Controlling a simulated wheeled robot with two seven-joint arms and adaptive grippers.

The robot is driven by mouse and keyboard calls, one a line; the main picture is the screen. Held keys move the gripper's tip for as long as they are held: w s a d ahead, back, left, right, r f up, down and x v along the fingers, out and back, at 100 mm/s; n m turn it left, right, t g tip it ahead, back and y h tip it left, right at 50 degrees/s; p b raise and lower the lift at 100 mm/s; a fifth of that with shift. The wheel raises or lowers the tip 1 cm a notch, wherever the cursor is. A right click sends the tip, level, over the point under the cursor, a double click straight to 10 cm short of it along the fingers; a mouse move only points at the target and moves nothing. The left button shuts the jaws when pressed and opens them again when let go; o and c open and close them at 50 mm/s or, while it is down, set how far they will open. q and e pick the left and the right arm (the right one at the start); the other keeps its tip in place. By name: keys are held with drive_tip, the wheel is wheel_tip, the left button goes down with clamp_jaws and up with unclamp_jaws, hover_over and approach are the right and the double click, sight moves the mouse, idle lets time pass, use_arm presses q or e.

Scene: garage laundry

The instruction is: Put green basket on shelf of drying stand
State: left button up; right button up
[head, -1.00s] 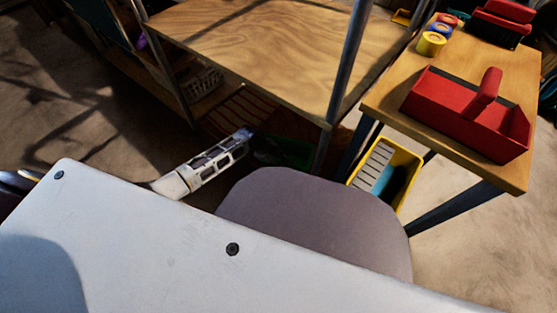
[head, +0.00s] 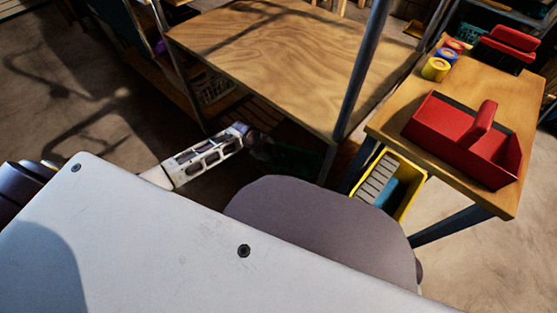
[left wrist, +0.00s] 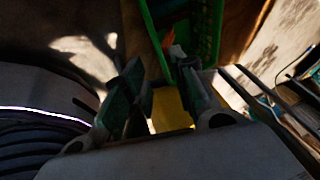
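A green basket (left wrist: 208,30) shows at the top of the left wrist view, with its rim running down toward my left gripper (left wrist: 160,85). The two fingers stand apart, with a gap between them. The rim reaches close to the fingertips, and I cannot tell whether it touches them. In the head view a dark green part of the basket (head: 305,160) shows in shadow below the plywood shelf (head: 270,50), beside my left gripper (head: 265,143). The shelf is held by metal posts; I cannot tell for certain that it is the drying stand's. My right gripper is not in view.
A metal post (head: 360,75) rises at the shelf's near corner. A wooden table (head: 400,100) at right holds a red toolbox (head: 440,125) and small tins. A yellow bin (head: 408,205) stands below it. The shelf top is mostly bare.

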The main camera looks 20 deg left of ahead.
use_arm(q)
drive_tip(key=shift+s+a+r, duration=0.2)
drive_tip(key=shift+r, duration=0.35)
drive_tip(key=s+d+n, duration=0.6)
drive_tip(key=s+d, duration=0.4)
drive_tip(key=s+a+r+n+t+y, duration=0.1)
drive_tip(key=s+r+n+t, duration=0.1)
drive_tip(key=s+r+n, duration=0.3)
drive_tip(key=s+n, duration=0.4)
drive_tip(key=n, duration=0.1)
drive_tip(key=shift+s, duration=0.3)
idle(0.3)
